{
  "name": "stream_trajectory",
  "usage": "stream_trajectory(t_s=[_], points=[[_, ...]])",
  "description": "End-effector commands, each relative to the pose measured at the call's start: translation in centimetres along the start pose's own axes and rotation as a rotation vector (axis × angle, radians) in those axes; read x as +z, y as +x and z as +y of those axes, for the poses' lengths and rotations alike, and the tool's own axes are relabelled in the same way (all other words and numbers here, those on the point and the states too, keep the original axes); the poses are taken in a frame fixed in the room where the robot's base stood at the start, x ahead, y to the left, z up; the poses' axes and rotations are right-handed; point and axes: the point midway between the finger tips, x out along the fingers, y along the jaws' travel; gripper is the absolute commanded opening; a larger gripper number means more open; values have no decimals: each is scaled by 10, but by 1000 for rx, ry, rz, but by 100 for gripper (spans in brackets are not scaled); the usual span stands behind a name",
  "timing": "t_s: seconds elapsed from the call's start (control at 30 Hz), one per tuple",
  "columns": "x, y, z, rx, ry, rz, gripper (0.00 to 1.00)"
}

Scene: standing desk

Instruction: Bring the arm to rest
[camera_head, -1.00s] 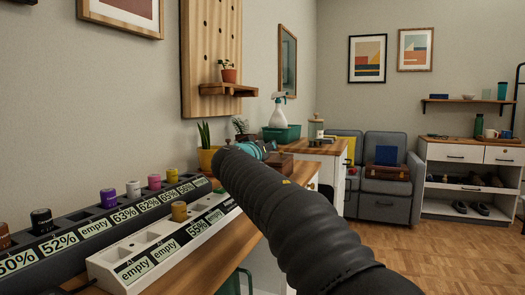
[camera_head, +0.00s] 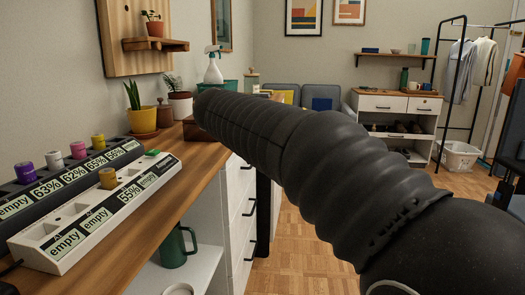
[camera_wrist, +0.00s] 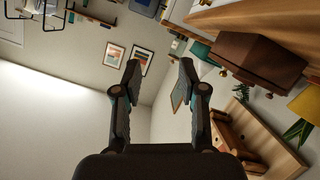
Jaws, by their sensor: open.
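My gripper (camera_wrist: 160,78) is open in the wrist view, with its two fingers apart and nothing between them. Past the fingertips show the wall and framed pictures (camera_wrist: 143,57). In the head view my black-sleeved arm reaches from the lower right up to the middle, above and beside the desk. The gripper itself is hidden there behind the arm.
A dark charger rack (camera_head: 62,187) and a white charger rack (camera_head: 92,213) with labelled slots stand on the wooden desk (camera_head: 150,228). A yellow plant pot (camera_head: 142,120) and a spray bottle (camera_head: 213,68) stand farther back. Open floor (camera_head: 310,245) lies to the right.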

Motion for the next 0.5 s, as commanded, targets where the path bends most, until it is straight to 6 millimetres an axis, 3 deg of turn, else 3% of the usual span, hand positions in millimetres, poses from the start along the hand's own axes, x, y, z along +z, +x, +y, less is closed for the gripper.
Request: stream_trajectory(t_s=[0.03, 0.2, 0.3, 0.5], points=[[16, -8, 27, 3, 4, -53, 42], [87, -37, 89, -20, 13, -232, 42], [130, -61, 116, -45, 28, -328, 42], [217, -120, 151, -114, 76, -503, 42]])
